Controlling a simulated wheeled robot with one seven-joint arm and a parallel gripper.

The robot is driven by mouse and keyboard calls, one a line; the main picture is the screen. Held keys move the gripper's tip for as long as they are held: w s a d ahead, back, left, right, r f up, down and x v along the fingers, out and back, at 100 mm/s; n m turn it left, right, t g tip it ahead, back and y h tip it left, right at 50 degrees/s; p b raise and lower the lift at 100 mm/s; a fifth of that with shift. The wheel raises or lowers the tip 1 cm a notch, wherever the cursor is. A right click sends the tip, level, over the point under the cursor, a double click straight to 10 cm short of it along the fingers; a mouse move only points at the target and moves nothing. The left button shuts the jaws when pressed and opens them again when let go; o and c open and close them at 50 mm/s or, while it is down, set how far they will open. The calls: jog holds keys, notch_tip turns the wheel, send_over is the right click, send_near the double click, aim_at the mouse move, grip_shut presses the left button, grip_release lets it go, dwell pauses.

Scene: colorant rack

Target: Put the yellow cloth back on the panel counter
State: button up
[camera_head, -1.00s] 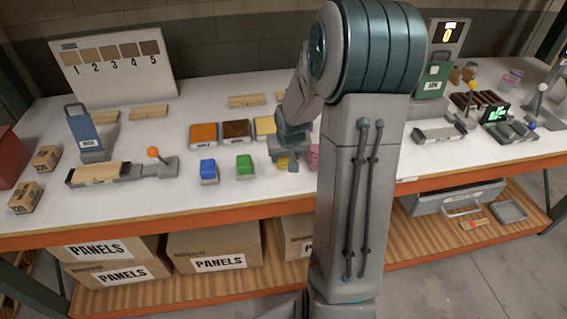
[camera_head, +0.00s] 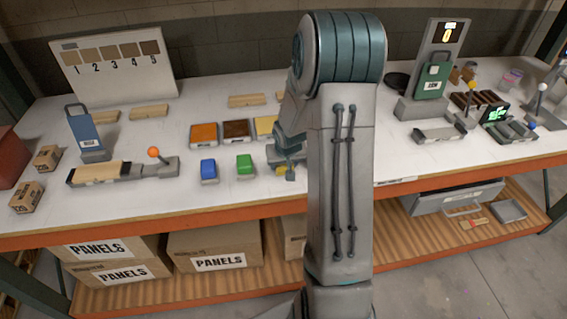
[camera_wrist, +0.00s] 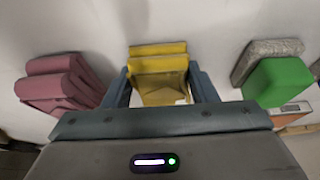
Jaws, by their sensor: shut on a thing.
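The yellow cloth (camera_wrist: 158,75) looks folded and sits between the two fingers of my gripper (camera_wrist: 161,88) in the wrist view. My gripper is shut on it. In the head view my gripper (camera_head: 287,171) is low over the front middle of the white counter (camera_head: 130,202), right of the green cloth. Only a small bit of the yellow cloth (camera_head: 281,170) shows there. I cannot tell whether the cloth touches the counter top.
A blue cloth (camera_head: 208,170) stands left of the green one (camera_head: 245,165). Orange, brown and yellow trays lie behind. A lever with an orange knob (camera_head: 153,152) stands left.

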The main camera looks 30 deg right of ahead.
jog(key=o, duration=0.9)
jog(key=shift+o, duration=0.2)
jog(key=shift+r+p, duration=0.3)
jog(key=shift+p, duration=0.1)
jog(key=v, duration=1)
jog(key=s+a+r+n, duration=0.1)
jog(key=s+a+r, duration=0.3)
jog(key=s, duration=0.3)
jog(key=s+a+r+n, duration=0.1)
jog(key=s+a+r, duration=0.3)
jog(key=s+a, duration=0.1)
jog(key=s+a+r+n+y, duration=0.1)
jog(key=s+a+r, duration=0.3)
jog(key=s, duration=0.4)
jog(key=shift+s+a+r, duration=0.15)
jog(key=shift+s+a, duration=0.15)
jog(key=shift+a, duration=0.4)
